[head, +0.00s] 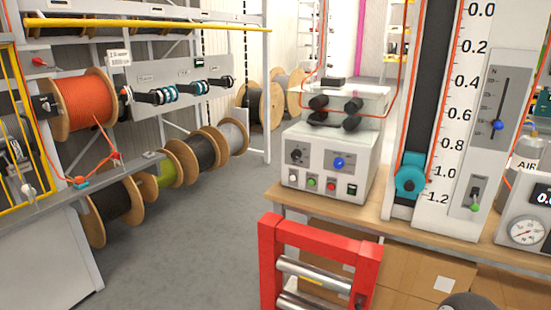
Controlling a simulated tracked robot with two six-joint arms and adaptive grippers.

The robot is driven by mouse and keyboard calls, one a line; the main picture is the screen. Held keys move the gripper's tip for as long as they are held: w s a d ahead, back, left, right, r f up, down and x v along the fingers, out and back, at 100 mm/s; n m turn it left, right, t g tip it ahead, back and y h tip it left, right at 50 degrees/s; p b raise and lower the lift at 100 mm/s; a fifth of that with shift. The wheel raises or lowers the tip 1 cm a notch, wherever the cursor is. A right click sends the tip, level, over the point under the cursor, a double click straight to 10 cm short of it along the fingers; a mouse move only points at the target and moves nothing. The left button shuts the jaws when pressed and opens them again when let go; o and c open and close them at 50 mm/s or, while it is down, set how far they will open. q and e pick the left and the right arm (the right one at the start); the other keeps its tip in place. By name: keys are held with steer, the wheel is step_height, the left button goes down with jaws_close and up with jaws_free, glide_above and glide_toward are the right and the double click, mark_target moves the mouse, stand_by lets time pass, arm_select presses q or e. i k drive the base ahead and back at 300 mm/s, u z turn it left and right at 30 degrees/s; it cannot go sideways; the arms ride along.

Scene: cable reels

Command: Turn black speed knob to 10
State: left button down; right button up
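The black knob (296,156) sits on the left of the upper front panel of a white control box (328,180). Its pointer and scale are too small to read. A blue knob (339,163) sits to its right on the same panel. Below them is a row of small buttons, including a green one (311,182) and a red one (331,186). Neither of my grippers shows in the head view. A dark grey rounded part at the bottom right edge may be part of my arm.
The box stands on a wooden bench (400,227) beside a tall scale column (452,130) with a teal pulley block (410,177). A red roller frame (318,262) stands in front. Cable reels (85,102) fill racks at left. The grey floor (190,240) between is clear.

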mark_target(296, 154)
steer(key=u, duration=0.1)
steer(key=i, duration=1)
steer(key=z, duration=0.05)
